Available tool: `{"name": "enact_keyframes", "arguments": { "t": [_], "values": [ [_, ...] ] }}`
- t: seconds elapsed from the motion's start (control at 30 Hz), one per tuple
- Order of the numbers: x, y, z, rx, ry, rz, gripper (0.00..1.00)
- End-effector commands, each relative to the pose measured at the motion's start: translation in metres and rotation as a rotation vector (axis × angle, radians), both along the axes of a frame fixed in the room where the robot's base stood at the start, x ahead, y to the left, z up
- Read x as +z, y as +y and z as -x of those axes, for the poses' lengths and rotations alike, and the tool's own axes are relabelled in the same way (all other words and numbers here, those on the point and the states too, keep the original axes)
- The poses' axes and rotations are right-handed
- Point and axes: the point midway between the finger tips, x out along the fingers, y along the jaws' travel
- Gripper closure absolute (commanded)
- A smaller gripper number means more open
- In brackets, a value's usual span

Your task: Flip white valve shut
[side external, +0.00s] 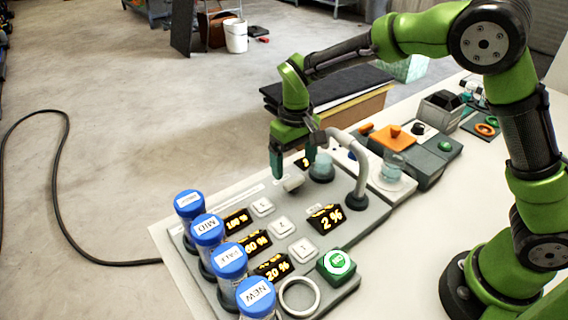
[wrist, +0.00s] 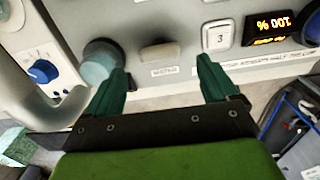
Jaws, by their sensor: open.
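The white valve (side external: 292,183) is a small off-white handle on the grey panel, just below my gripper in the side view. In the wrist view the valve (wrist: 160,52) lies crosswise above a small label, beyond the fingertips and between their lines. My gripper (side external: 293,164) has green fingers pointing down at the panel. In the wrist view my gripper (wrist: 160,72) is open, with nothing between its fingers. Contact with the valve cannot be told.
Several blue-capped tubes (side external: 229,260) line the panel's left edge. Numbered white buttons (side external: 279,226) and lit percent displays (side external: 325,217) sit between. An orange-topped unit (side external: 395,134) stands behind.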

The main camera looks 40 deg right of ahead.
Motion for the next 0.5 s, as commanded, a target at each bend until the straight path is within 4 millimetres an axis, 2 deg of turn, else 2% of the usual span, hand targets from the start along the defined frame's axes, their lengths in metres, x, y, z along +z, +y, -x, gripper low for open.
{"name": "enact_keyframes", "arguments": {
  "t": [0.03, 0.3, 0.5],
  "values": [
    [0.015, 0.0, -0.001, -0.001, -0.006, -0.003, 0.13],
    [0.079, 0.0, -0.001, -0.001, -0.004, -0.002, 0.13],
    [0.109, 0.0, 0.0, 0.0, -0.002, -0.001, 0.13]
  ]
}}
